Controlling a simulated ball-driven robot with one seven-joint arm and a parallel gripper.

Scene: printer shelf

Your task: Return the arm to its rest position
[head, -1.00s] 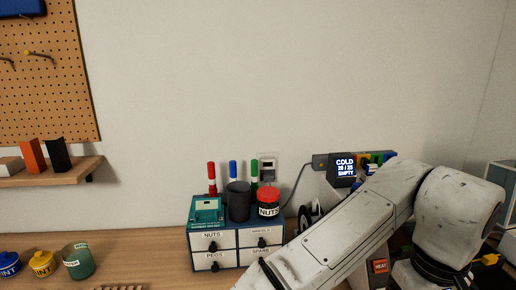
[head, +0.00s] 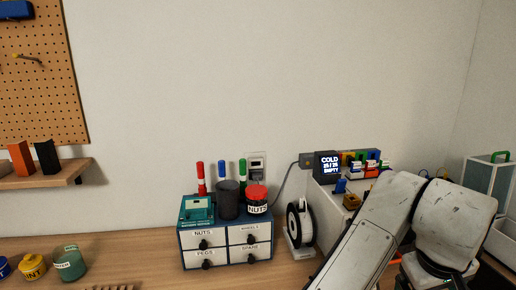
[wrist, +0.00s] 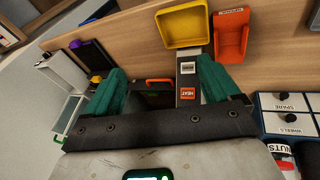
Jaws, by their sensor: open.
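My gripper (wrist: 158,88) shows in the wrist view, with its two teal fingers spread apart and nothing between them. Behind the gap is a dark surface with an orange handle-like bar. In the head view my white arm crosses the lower right, in front of the printer with a display reading COLD and EMPTY (head: 330,165). My gripper is outside the head view.
A drawer unit (head: 228,262) holding a dark cup (head: 228,200) and a red-lidded NUTS jar (head: 257,200) stands left of my arm. A white spool (head: 300,225) is beside it. The wrist view shows a yellow bin (wrist: 182,27), an orange bin (wrist: 232,38) and a HEAT button (wrist: 188,93).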

